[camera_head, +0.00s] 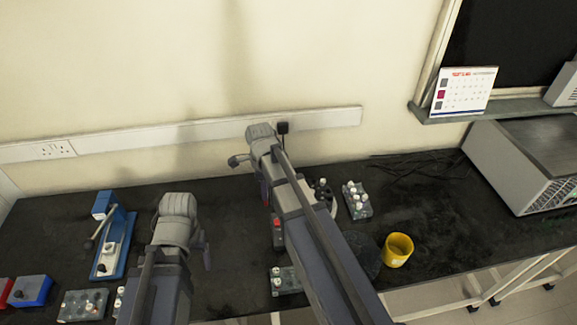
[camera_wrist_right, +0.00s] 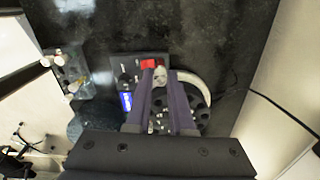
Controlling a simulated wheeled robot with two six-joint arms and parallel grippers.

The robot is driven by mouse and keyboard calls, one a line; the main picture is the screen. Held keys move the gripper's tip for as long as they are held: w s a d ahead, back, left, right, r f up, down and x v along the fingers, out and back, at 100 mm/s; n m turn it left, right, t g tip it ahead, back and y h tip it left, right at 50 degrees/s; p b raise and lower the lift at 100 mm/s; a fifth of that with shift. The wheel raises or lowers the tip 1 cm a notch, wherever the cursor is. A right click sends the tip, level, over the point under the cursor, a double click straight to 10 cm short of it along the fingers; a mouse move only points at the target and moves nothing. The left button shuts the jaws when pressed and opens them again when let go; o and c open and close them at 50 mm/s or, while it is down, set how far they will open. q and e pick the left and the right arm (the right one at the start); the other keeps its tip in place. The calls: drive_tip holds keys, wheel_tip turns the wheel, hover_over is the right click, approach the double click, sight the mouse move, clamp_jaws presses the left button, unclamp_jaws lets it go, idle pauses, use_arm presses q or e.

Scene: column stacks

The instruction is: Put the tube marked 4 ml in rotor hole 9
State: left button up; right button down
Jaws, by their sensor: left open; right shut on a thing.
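My right gripper (camera_wrist_right: 162,82) is shut on a tube (camera_wrist_right: 160,74) with a pale cap, held between its fingertips over the near edge of the dark rotor (camera_wrist_right: 196,100) in the right wrist view. The mark on this tube is not readable, and its lower end is hidden. The rotor has a ring of holes and a white rim around part of it; the hole numbers cannot be read. In the head view my right arm covers much of the rotor (camera_head: 321,187). My left gripper (camera_head: 207,248) is open and empty, left of the right arm.
A rack (camera_head: 356,202) of white-capped tubes stands right of the rotor; another rack (camera_head: 287,281) lies nearer. A yellow cup (camera_head: 398,250) stands at the right front beside a dark disc (camera_head: 362,254). A blue stand (camera_head: 112,240) is at left.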

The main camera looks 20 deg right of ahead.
use_arm(q)
wheel_tip(320, 180, up, 2)
drive_tip(key=shift+r+p, duration=0.1)
drive_tip(key=shift+p, duration=0.65)
use_arm(e)
drive_tip(key=w+d+r, duration=0.2)
drive_tip(key=w+d, duration=0.1)
drive_tip(key=d, duration=0.7)
drive_tip(key=shift+w+d+m, duration=0.25)
drive_tip(key=shift+d+m, duration=0.15)
use_arm(q)
drive_tip(key=shift+f+b, duration=1.95)
drive_tip(key=shift+f, duration=0.05)
use_arm(e)
drive_tip(key=shift+f, duration=1.95)
use_arm(q)
drive_tip(key=shift+f+b, duration=0.75)
use_arm(e)
drive_tip(key=shift+f, duration=0.7)
use_arm(q)
drive_tip(key=shift+f+b, duration=1.1)
use_arm(e)
drive_tip(key=shift+f, duration=1.1)
